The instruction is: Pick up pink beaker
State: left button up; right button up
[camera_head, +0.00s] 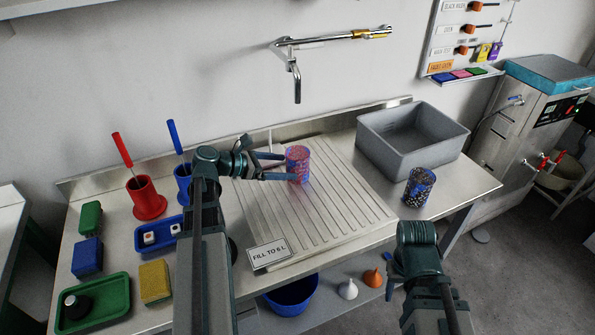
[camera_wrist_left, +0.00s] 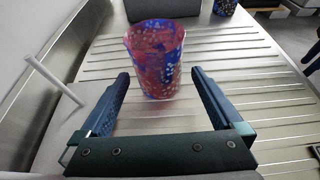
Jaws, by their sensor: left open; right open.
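The pink beaker (camera_head: 298,164), pink-red with blue speckles, stands upright on the ribbed draining board (camera_head: 345,215). In the left wrist view the beaker (camera_wrist_left: 157,62) is ahead of my left gripper (camera_wrist_left: 158,82), roughly centred between its two fingers. My left gripper (camera_head: 290,166) is open; its fingertips are close to the beaker, with no clear contact visible. My right arm (camera_head: 418,250) shows at the lower right of the head view, apart from the beaker; its fingertips are hard to make out.
A blue speckled beaker (camera_head: 418,187) stands right of the board, near a grey bin (camera_head: 412,140). A tap (camera_head: 296,80) hangs above. Red (camera_head: 147,198) and blue (camera_head: 183,182) holders stand left, with a green tray (camera_head: 93,302) in front. A sign (camera_head: 269,254) stands at the board's front.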

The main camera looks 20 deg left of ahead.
aim_at(298, 165)
pick_arm(q)
jog(key=shift+w+d+f, duration=0.1)
jog(key=shift+w+d, duration=0.1)
jog(key=b+x, duration=0.2)
jog(key=x, duration=0.3)
jog(key=shift+w+a, duration=0.1)
jog(key=shift+w, duration=0.1)
jog(key=c, duration=1.4)
jog(key=shift+r, duration=0.25)
